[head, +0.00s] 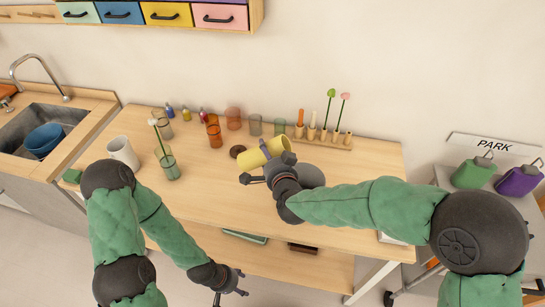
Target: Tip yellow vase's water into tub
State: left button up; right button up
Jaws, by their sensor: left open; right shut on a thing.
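The yellow vase (255,158) is held tilted far over, nearly on its side, above the wooden table. My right gripper (267,167) is shut on it and hides part of its near side. I cannot see any water in the vase. A blue tub (44,139) sits in the sink at the far left, well apart from the vase. My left gripper (230,287) is open and empty, low in front of the table's near edge.
A white mug (122,153) and glass vases, one green with a flower (169,168), stand at the table's left. Orange and smoky glasses (233,118) and a wooden rack (322,139) line the back. The table's front middle is clear.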

jog(key=shift+w+a+f+m+y+b, duration=0.15)
jog(key=shift+f+m+y+b, duration=0.5)
jog(key=shift+b, duration=2.6)
jog(key=shift+f+m+t, duration=0.15)
jog(key=shift+m+t, duration=0.1)
jog(key=shift+t, duration=0.05)
jog(key=shift+f+m+b, duration=0.25)
jog(key=shift+m+b, duration=0.05)
jog(key=shift+b, duration=1.25)
jog(key=shift+f, duration=0.1)
jog(key=shift+f+m+b, duration=0.3)
jog(key=shift+m+b, duration=0.1)
jog(key=shift+b, duration=1.25)
jog(key=shift+t, duration=0.3)
jog(key=shift+f+m+y+b, duration=0.3)
jog(key=shift+f+y+b, duration=0.1)
jog(key=shift+b, duration=1.3)
